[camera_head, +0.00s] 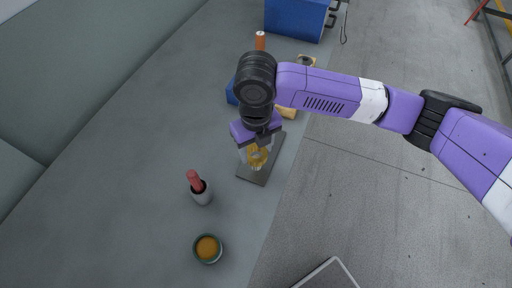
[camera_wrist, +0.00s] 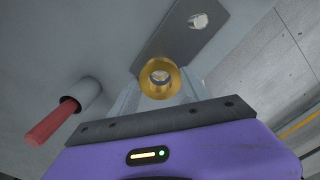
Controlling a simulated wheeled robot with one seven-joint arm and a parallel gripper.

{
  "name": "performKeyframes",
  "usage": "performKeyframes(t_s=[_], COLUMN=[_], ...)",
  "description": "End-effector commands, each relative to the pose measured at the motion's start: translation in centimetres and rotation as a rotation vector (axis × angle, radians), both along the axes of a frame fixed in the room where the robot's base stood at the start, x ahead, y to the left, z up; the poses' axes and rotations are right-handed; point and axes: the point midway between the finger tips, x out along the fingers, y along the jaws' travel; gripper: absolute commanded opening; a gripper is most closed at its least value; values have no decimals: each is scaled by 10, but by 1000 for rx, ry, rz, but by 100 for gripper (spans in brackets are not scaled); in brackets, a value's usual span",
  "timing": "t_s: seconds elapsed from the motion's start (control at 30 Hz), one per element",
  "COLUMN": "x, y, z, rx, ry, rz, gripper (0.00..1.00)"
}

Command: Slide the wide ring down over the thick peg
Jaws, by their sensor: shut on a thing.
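My gripper (camera_head: 257,152) is shut on a gold ring (camera_head: 258,157), which also shows between the fingers in the wrist view (camera_wrist: 147,83). The ring is over a dark flat base plate (camera_head: 250,177). In the wrist view the plate (camera_wrist: 180,38) carries a pale round peg (camera_wrist: 198,20) at its far end, apart from the ring. Something pale shows through the ring's hole; it may be the top of another peg. I cannot tell whether the ring is around it or above it.
A grey cup with a red-handled thing (camera_head: 194,181) stands left of the plate. A green-rimmed bowl (camera_head: 196,256) is nearer. Behind my gripper are a yellow block (camera_head: 287,112), an orange cylinder (camera_head: 260,40) and a blue bin (camera_head: 295,18). The bench's right edge is close to the plate.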

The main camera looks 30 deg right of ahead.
Motion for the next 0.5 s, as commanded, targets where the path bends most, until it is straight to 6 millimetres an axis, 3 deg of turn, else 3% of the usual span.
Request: performKeyframes(t_s=[0.5], x=[0], y=[0], z=[-13], rx=[0], ry=[0], rz=[0], gripper=[8])
